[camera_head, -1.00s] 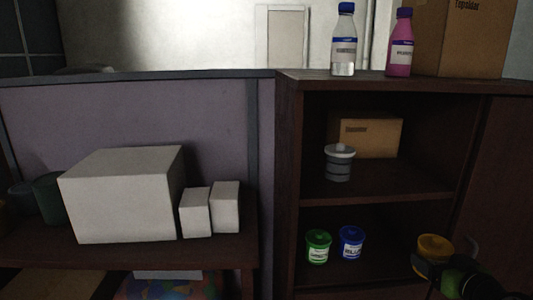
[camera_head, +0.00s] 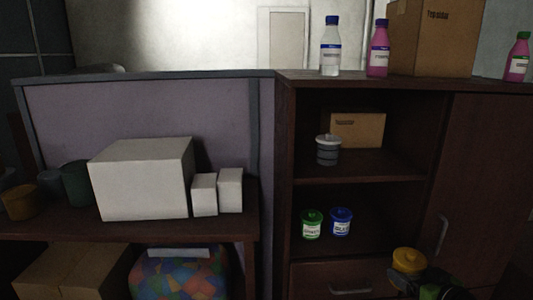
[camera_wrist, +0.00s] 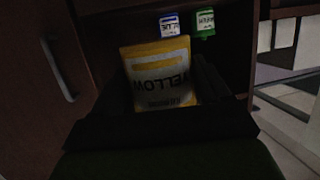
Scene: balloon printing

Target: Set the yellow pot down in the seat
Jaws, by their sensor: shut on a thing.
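The yellow pot (camera_head: 408,261) is at the lower right of the head view, in front of the dark cabinet. My gripper (camera_head: 416,281) is shut on it and holds it in the air. In the wrist view the yellow pot (camera_wrist: 160,75) shows its YELLOW label upside down between my dark fingers. A green pot (camera_head: 312,225) and a blue pot (camera_head: 341,222) stand side by side on the cabinet's lower shelf (camera_head: 380,232). They also show beyond the held pot in the wrist view. I cannot tell which spot is the seat.
The lower shelf is bare right of the blue pot. A grey lidded jar (camera_head: 327,152) and a carton (camera_head: 357,130) are on the shelf above. A closed door with a handle (camera_head: 442,235) is at right. White boxes (camera_head: 145,180) stand on the left shelf.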

